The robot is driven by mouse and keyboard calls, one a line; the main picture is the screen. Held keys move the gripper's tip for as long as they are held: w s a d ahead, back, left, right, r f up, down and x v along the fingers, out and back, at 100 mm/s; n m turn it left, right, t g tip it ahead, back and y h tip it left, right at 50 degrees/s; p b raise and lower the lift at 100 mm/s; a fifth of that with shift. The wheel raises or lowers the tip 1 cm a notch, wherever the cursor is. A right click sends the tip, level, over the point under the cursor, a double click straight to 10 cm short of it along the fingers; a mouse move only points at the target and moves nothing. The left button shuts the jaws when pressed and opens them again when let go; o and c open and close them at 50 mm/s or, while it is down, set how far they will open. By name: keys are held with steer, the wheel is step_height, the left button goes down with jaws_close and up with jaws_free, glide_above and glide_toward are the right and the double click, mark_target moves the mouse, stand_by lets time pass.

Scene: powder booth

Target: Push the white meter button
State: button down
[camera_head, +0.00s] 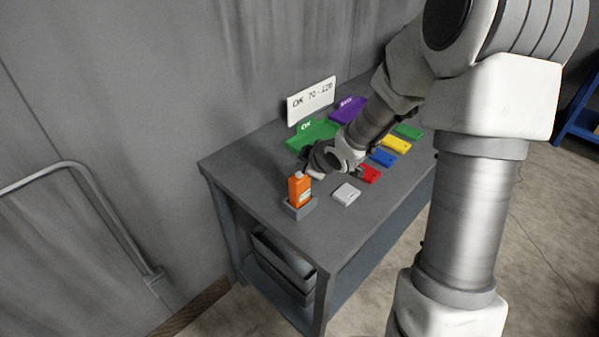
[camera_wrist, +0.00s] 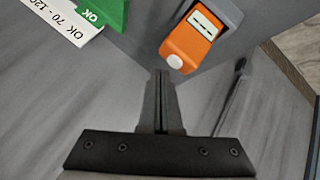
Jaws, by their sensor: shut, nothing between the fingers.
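The orange meter (camera_head: 299,191) stands upright in a grey holder (camera_head: 298,210) near the table's left edge. Its white button (camera_head: 298,174) is on its top end. In the wrist view the meter (camera_wrist: 188,44) shows a pale display, and the white button (camera_wrist: 174,61) is at its near end. My gripper (camera_wrist: 162,73) is shut and empty. Its fingertips appear just beside and below the button in the wrist view; I cannot tell whether they touch it. In the head view my gripper (camera_head: 310,164) is just behind and right of the meter's top, partly hidden by the wrist.
A white sign (camera_head: 311,101) reading "OK 70-120" stands at the table's back. Green (camera_head: 303,139) and purple (camera_head: 349,108) trays lie before it. White (camera_head: 346,194), red (camera_head: 370,174), blue (camera_head: 384,158), yellow (camera_head: 397,145) and green (camera_head: 409,132) pieces lie along the table. The front left is bare.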

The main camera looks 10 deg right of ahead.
mark_target(303, 178)
step_height(303, 178, up, 6)
steer(key=p, duration=0.5)
steer(key=shift+p, duration=0.4)
